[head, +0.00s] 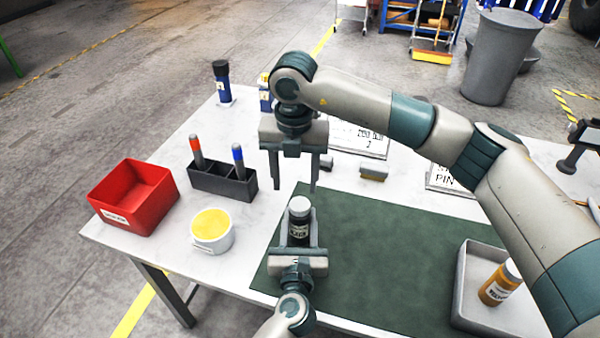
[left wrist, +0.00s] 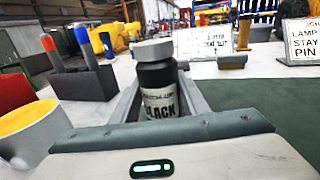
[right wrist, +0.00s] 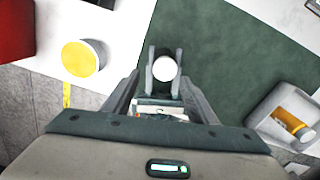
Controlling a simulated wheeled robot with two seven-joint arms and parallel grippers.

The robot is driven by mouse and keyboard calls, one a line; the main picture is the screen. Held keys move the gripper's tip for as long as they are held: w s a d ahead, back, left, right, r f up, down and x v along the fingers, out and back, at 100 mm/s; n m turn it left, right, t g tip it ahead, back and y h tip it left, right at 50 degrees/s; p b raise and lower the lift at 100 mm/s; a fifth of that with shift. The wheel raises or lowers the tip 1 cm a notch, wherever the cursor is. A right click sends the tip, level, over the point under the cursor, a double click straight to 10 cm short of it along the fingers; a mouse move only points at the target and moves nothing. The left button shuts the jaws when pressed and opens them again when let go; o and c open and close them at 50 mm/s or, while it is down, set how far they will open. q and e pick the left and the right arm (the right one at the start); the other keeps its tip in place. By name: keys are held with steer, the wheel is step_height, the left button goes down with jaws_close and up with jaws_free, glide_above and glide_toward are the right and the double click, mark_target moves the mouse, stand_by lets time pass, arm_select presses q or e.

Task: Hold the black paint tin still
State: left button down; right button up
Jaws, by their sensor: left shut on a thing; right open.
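The black paint tin (head: 299,226), a dark bottle with a grey-white lid and a label reading "BLACK", stands upright at the left part of the green mat (head: 375,265). My left gripper (head: 300,238) is shut on it, one finger on each side. In the left wrist view the tin (left wrist: 157,85) stands between the fingers. My right gripper (head: 296,186) is open and empty, pointing down above and just behind the tin. The right wrist view shows the tin's pale lid (right wrist: 165,68) below, between the right fingers.
A red bin (head: 134,198), a grey holder (head: 222,183) with two markers and a white tub with yellow contents (head: 212,231) stand to the left. A grey tray (head: 470,318) with a yellow-orange bottle (head: 499,284) is at the right. The middle of the mat is clear.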

mark_target(300, 204)
steer(key=n, duration=0.6)
steer(key=shift+r, duration=0.25)
steer(key=n, duration=0.6)
steer(key=shift+d+r, duration=0.1)
steer(key=shift+r, duration=0.1)
steer(key=n, duration=0.6)
steer(key=shift+d+r, duration=0.2)
steer(key=n, duration=0.6)
steer(key=shift+d+r+n, duration=0.15)
steer(key=shift+d+n, duration=0.1)
steer(key=shift+n, duration=0.05)
steer(key=shift+f, duration=4.05)
